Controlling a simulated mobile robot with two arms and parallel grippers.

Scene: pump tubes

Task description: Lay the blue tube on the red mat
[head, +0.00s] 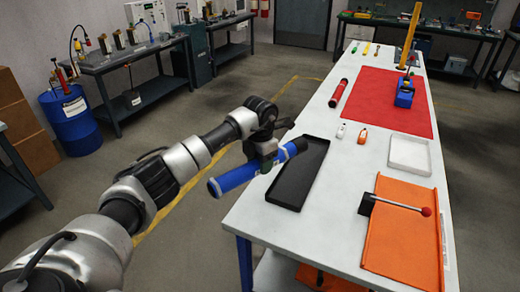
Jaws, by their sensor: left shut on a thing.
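The blue tube (233,178) has a black end and is held by my left gripper (264,158), which is shut around it. The tube is off the table's left edge, its black end near the black tray (297,175). Whether that end is over the tray or beside it, I cannot tell. The red mat (385,100) lies flat on the far half of the white table. A blue device (404,93) stands on the mat. My right gripper does not show.
A red tube (338,93) lies left of the mat. Two small bottles (362,136) stand before it. A white tray (409,155) and an orange mat (393,240) with a red-knobbed lever (426,211) are on the right. Bare white table lies between the black tray and orange mat.

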